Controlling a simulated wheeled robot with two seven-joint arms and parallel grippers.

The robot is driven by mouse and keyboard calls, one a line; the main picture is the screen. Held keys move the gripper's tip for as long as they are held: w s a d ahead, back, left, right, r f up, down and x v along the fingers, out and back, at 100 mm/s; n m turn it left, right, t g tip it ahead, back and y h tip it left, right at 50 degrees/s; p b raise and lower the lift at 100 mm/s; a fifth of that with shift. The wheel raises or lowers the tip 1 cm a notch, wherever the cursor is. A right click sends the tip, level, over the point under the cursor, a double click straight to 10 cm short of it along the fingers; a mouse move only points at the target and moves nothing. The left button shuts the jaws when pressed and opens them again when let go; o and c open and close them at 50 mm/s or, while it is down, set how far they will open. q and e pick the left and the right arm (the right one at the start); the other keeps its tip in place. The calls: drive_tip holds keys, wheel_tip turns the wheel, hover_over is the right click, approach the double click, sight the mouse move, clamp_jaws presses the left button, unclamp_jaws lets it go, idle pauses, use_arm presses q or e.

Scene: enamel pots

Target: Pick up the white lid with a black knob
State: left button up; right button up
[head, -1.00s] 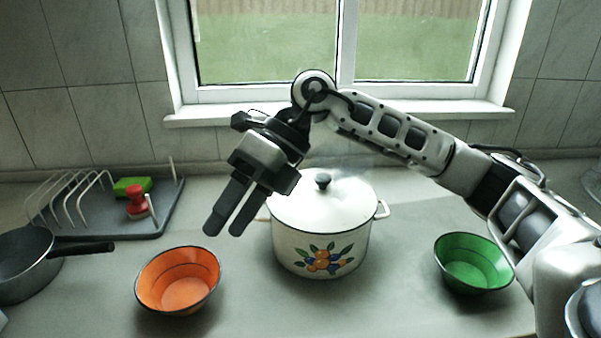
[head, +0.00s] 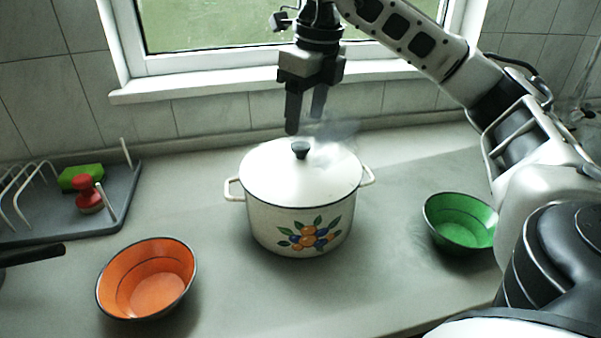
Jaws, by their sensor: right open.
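The white lid (head: 268,176) with its black knob (head: 300,150) sits on the white enamel pot (head: 270,228) in the middle of the counter. The pot has painted fruit and leaves on its front and two side handles. My right gripper (head: 304,128) points down just above the knob, as it appears in the picture. Its two fingers are apart with nothing between them. I cannot tell the exact gap to the knob. My left gripper is not in view.
An orange bowl (head: 150,283) stands at front left and a green bowl (head: 462,222) at right. Faint steam rises by the lid. The window sill (head: 200,86) is behind.

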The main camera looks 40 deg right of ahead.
sight(301, 145)
drive_tip(key=shift+w+d+f+p, duration=0.1)
drive_tip(key=shift+w+f, duration=0.1)
drive_tip(key=shift+f, duration=0.8)
drive_tip(key=shift+w+f+p, duration=0.1)
drive_tip(key=shift+w+f, duration=0.1)
drive_tip(key=shift+f, duration=0.8)
drive_tip(key=shift+w+d+f+p, duration=0.1)
drive_tip(key=shift+w+f, duration=0.1)
drive_tip(key=shift+f, duration=0.8)
drive_tip(key=shift+r, duration=0.1)
drive_tip(key=c, duration=1)
